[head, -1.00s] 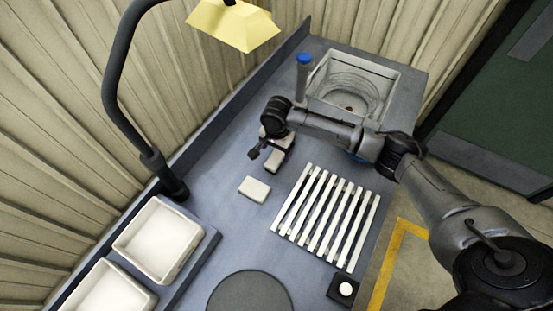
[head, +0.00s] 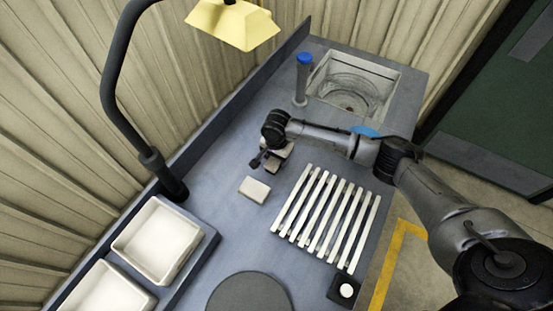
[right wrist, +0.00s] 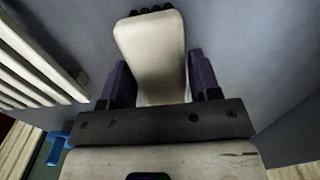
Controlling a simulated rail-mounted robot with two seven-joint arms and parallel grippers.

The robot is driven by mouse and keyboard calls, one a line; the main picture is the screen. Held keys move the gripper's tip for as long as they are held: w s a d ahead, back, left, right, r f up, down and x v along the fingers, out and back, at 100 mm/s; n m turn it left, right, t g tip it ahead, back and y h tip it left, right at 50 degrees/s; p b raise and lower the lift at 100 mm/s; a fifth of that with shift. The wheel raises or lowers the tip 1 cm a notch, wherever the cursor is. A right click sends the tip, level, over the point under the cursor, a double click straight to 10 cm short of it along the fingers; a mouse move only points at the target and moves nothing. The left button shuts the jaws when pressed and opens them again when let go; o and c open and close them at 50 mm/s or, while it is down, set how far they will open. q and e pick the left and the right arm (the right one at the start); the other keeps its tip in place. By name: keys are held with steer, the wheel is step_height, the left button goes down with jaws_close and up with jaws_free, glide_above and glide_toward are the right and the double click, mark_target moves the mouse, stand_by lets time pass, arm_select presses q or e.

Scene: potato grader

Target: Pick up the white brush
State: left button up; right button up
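The white brush (right wrist: 152,45) is a pale block with dark bristles showing at its far end in the right wrist view. My right gripper (right wrist: 162,78) is open, with one dark finger on each side of the brush; whether either finger touches it is unclear. In the head view my right gripper (head: 264,160) is low over the bench, and it largely hides the pale object (head: 284,151) under it. My left gripper is not in view.
A separate pale block (head: 255,189) lies just in front of the right gripper. A white slatted rack (head: 326,218) is to the right. A blue-topped post (head: 303,80) and a square basin (head: 388,87) stand behind. White trays (head: 120,246) are at left.

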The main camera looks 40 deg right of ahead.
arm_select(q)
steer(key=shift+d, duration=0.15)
arm_select(e)
steer(key=c, duration=0.6)
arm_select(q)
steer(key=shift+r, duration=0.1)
arm_select(e)
steer(key=shift+r, duration=0.5)
arm_select(q)
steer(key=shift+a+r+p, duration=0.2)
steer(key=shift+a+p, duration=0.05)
steer(key=shift+p, duration=0.1)
arm_select(e)
step_height(320, 180, up, 4)
steer(key=shift+f, duration=0.25)
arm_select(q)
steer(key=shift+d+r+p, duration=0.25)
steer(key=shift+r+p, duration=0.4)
arm_select(e)
steer(key=s+d+r, duration=0.1)
steer(key=s+r, duration=0.1)
steer(key=s, duration=0.1)
steer(key=s+d+r, duration=0.1)
steer(key=s+r, duration=0.1)
steer(key=s, duration=0.2)
steer(key=s+d+r, duration=0.2)
steer(key=s, duration=0.2)
steer(key=shift+r, duration=0.25)
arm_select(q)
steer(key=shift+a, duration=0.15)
